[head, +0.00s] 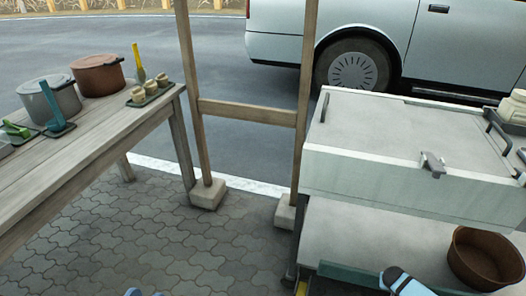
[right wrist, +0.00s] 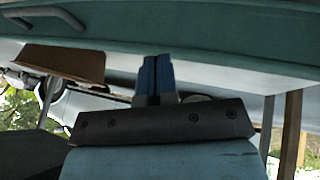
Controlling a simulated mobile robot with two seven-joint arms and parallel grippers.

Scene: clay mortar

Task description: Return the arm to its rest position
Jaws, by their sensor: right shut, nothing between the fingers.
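My right gripper (right wrist: 157,75) is in the right wrist view, its two dark blue fingers pressed together with nothing between them. The fingers point up in the picture, toward a teal panel with a pale edge (right wrist: 210,75). I cannot tell whether they touch it. In the head view a light-blue and black part of my right arm (head: 400,283) shows at the bottom right, beside the white cart and left of a brown pot. My left gripper is not in view.
The white cart (head: 390,130) has a closed lid and a lower shelf with the brown pot (head: 485,262). A wooden table (head: 85,145) at left bears a grey pot (head: 50,103), a reddish pot (head: 98,77) and small items. A wooden frame (head: 245,112) stands between. Paving between them is clear.

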